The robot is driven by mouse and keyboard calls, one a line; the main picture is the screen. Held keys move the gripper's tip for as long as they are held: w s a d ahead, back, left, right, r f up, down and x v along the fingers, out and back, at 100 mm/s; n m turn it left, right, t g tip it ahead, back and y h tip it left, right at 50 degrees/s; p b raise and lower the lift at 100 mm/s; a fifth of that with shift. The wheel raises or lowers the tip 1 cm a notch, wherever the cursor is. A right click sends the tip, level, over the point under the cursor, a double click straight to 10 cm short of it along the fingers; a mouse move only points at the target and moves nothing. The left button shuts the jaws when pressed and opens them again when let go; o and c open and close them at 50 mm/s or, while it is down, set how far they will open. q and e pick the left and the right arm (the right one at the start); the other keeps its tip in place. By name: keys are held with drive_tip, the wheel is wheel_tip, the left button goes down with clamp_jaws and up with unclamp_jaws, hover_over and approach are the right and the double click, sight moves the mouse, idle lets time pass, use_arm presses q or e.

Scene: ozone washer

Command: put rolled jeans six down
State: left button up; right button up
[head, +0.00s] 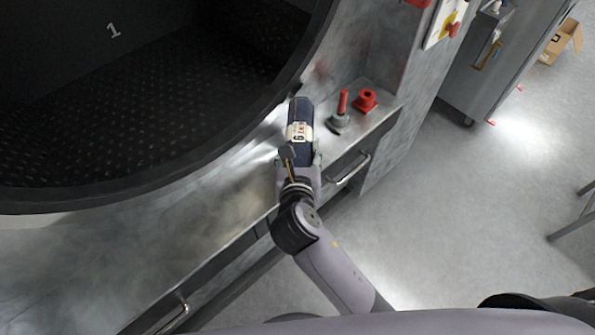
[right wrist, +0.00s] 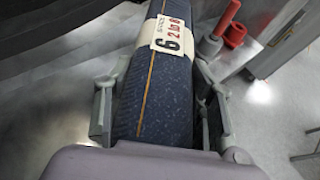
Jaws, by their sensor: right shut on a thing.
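The rolled jeans six (head: 300,113) are a dark blue roll with a white label marked 6. My right gripper (head: 299,160) is shut on the near end of the roll, over the metal ledge in front of the round washer opening. In the right wrist view the roll (right wrist: 155,95) lies lengthwise between the two grey fingers of the right gripper (right wrist: 160,115), with an orange seam and the label at its far part. I cannot tell whether the roll touches the ledge. My left gripper is not in view.
The ledge (head: 235,190) has bare room left of the roll. A grey and red handled tool (head: 340,122) and a red knob-like piece (head: 365,100) stand to its right. The dark washer drum (head: 150,110) opens behind. Drawer handles (head: 350,170) stick out below.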

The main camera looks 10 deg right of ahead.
drive_tip(key=shift+d+f+b, duration=0.1)
drive_tip(key=shift+f+b, duration=0.25)
drive_tip(key=shift+f, duration=3.1)
drive_tip(key=o, duration=1.5)
drive_tip(key=shift+f, duration=0.1)
drive_tip(key=shift+c, duration=0.2)
